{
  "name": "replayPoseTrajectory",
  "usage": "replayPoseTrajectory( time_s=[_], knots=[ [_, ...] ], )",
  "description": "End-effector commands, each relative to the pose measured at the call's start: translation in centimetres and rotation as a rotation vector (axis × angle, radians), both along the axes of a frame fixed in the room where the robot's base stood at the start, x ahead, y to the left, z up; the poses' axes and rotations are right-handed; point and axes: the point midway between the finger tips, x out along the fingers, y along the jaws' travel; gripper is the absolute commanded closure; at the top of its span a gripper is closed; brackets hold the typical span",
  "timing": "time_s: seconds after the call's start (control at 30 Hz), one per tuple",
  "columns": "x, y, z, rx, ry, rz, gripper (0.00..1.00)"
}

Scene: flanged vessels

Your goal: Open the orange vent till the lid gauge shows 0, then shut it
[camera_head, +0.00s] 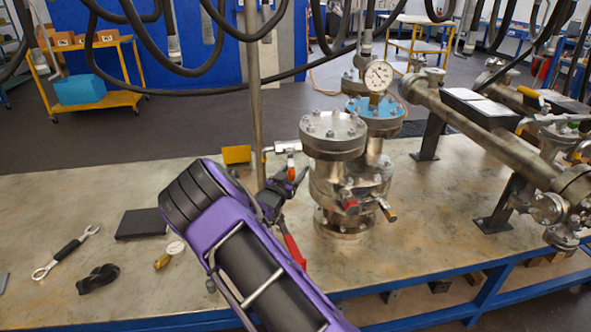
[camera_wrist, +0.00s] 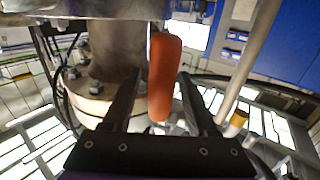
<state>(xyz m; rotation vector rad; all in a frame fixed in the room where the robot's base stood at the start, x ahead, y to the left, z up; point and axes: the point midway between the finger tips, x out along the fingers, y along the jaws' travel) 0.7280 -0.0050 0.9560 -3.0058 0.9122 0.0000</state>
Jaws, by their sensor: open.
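A steel flanged vessel (camera_head: 340,180) stands on the bench. The lid gauge (camera_head: 378,75) is a white dial above its blue-topped flange (camera_head: 376,108); its reading is too small to make out. The orange vent handle (camera_head: 291,173) hangs down from a small valve at the vessel's left side. In the wrist view the orange handle (camera_wrist: 165,75) is upright, between or just beyond my fingertips. My gripper (camera_head: 287,188) is open at the handle, its fingers (camera_wrist: 158,85) on either side in the picture. I cannot tell whether either finger touches it.
A thin upright post (camera_head: 255,90) stands behind my arm. A wrench (camera_head: 66,252), a black block (camera_head: 141,224) and a loose gauge (camera_head: 175,248) lie on the left bench. Piping (camera_head: 480,130) fills the right.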

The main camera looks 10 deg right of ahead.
Motion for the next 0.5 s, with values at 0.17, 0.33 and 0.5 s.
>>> replayPoseTrajectory(
  time_s=[0.17, 0.33, 0.5],
  knots=[
    [0.35, -0.2, -0.01, -0.001, 0.001, 0.001, 0.41],
    [0.32, -0.19, 0.0, 0.0, 0.0, 0.001, 0.43],
    [0.31, -0.18, 0.01, 0.0, 0.0, 0.0, 0.74]
  ],
)
